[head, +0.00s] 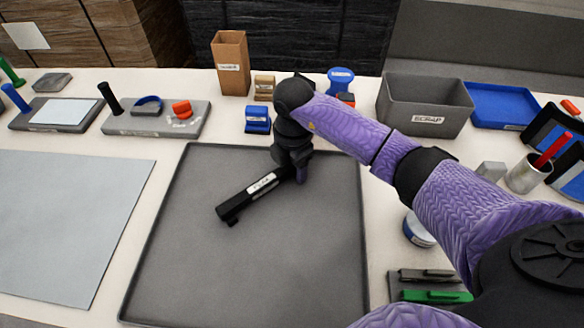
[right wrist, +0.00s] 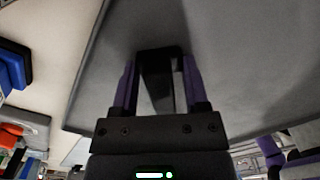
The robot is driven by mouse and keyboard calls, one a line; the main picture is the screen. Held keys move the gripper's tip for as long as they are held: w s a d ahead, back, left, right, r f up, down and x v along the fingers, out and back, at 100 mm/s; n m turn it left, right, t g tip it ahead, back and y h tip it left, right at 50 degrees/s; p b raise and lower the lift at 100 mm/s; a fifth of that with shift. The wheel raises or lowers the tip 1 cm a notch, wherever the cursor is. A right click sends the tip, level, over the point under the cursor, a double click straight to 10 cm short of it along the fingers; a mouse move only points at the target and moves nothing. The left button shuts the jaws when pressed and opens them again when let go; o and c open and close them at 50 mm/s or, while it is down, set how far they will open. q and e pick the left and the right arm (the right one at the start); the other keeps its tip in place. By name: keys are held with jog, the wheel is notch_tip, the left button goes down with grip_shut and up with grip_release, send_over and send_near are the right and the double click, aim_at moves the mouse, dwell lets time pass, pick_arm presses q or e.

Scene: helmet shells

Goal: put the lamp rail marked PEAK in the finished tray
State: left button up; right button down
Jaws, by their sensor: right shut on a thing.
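The lamp rail (head: 240,204) is a black bar with a white label; the small lettering looks like PEAK. My right gripper (head: 300,172) is shut on its far right end, over the large dark grey tray (head: 200,265). In the right wrist view the rail (right wrist: 158,85) sits between the two purple fingers of my right gripper (right wrist: 158,100). I cannot tell whether the rail touches the tray floor. No label shows on this tray. My left gripper is not in view.
A grey bin marked SCRAP (head: 425,100) and a blue tray (head: 498,105) stand at the back right. A light grey mat (head: 70,220) lies on the left. Black and green clips (head: 435,296) lie right of the tray. The rest of the tray is clear.

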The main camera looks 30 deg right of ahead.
jog(key=shift+r, duration=0.1)
jog(key=shift+c, duration=0.5)
grip_release()
pick_arm(q)
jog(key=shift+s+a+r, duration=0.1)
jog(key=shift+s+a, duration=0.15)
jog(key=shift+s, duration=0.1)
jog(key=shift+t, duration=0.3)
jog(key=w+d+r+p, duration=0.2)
jog(key=p, duration=0.1)
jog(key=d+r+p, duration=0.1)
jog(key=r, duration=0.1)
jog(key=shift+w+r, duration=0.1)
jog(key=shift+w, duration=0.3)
pick_arm(e)
notch_tip(320, 180, up, 12)
